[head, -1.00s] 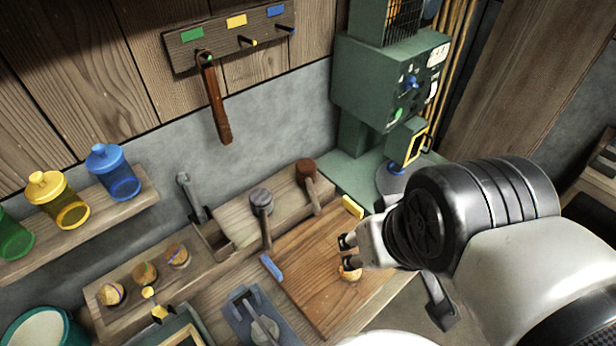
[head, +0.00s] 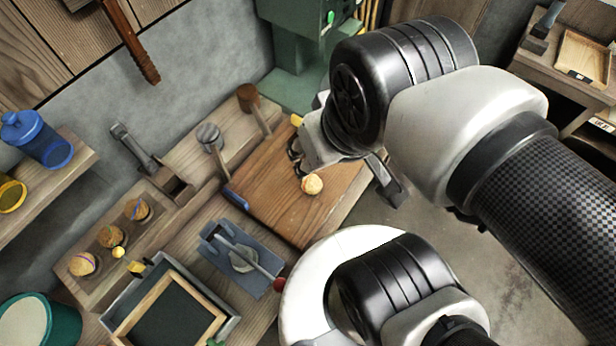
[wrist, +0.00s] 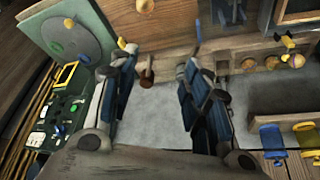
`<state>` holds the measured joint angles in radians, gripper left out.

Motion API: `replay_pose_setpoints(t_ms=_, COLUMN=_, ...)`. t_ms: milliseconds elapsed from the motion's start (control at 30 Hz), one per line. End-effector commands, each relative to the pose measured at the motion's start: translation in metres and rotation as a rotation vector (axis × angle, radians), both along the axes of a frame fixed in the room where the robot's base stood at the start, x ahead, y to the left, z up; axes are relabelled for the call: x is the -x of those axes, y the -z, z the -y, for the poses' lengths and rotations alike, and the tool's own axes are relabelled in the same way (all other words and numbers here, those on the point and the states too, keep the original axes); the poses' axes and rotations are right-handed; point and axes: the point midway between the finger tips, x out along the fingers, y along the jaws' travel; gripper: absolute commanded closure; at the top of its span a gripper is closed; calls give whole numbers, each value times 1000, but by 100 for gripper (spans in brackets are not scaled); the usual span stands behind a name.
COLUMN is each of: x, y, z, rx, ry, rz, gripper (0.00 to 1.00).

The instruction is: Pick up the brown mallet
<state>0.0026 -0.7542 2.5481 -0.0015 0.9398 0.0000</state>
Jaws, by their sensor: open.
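The brown mallet (head: 249,97) stands head up, handle down, in the wooden rack behind the board in the head view. In the wrist view its dark brown head (wrist: 147,80) shows between my fingers, nearer the left one and beyond the tips. My gripper (head: 296,157) is open and empty above the board, to the right of and nearer than the mallet. Both spread fingers show in the wrist view (wrist: 162,65). A similar grey-headed mallet (head: 208,133) stands left of the brown one.
A wooden board (head: 262,188) with a small round ball (head: 312,184) lies below my gripper. A hammer (head: 135,145) stands farther left in the rack. The green machine (head: 300,60) stands behind and right.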

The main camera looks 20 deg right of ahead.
Motion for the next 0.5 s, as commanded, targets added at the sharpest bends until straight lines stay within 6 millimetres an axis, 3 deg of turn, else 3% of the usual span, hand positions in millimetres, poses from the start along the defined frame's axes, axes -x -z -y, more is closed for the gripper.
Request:
replay_pose_setpoints(t_ms=333, x=-5, y=-1, z=0, rx=-1, ry=-1, rz=-2, gripper=54)
replay_pose_setpoints(t_ms=500, x=-43, y=-9, z=-1, rx=-2, ry=-6, rz=-10, gripper=54)
